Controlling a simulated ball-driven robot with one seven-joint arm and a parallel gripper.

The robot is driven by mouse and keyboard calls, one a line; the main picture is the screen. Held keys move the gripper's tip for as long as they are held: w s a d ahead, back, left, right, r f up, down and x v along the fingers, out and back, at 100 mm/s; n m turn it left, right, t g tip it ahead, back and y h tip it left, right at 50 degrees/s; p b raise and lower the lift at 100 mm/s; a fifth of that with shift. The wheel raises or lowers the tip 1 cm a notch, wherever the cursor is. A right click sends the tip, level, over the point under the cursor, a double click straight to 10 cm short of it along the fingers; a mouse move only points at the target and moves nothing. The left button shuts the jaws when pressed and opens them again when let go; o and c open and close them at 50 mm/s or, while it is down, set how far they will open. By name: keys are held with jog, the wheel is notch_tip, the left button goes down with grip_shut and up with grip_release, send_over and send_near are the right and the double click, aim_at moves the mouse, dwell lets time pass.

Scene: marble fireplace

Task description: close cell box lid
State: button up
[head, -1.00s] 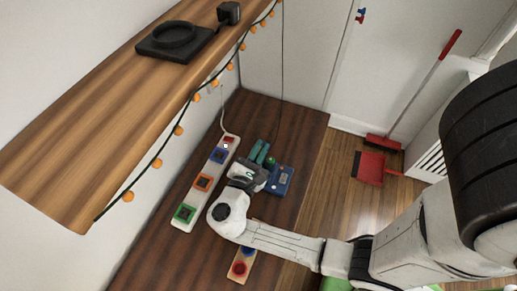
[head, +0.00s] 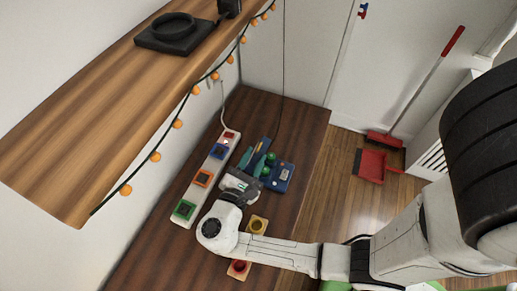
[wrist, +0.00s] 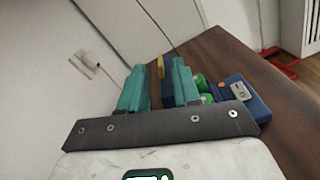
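The blue cell box (head: 279,177) lies on the dark wooden bench, with a silver patch on its right part. Two green cells (head: 265,171) show at its left side. In the wrist view, the box (wrist: 236,88) and the green cells (wrist: 202,84) are just right of my right finger. Another dark blue part (wrist: 167,92) shows between my fingers; I cannot tell whether it is lid or body. My gripper (head: 254,153) has two teal fingers, spread apart, immediately left of the cells. In the wrist view my gripper (wrist: 155,80) shows nothing clasped. The right finger hides part of the box.
A white power strip (head: 206,179) with coloured sockets lies to the left. A board with yellow (head: 257,225) and red buttons is partly under my arm. A wooden shelf (head: 110,110) with an orange light string overhangs the left. A red dustpan (head: 371,166) and broom stand on the floor.

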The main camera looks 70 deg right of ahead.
jog(key=a, duration=0.6)
jog(key=shift+s+b, duration=0.15)
jog(key=shift+b, duration=0.3)
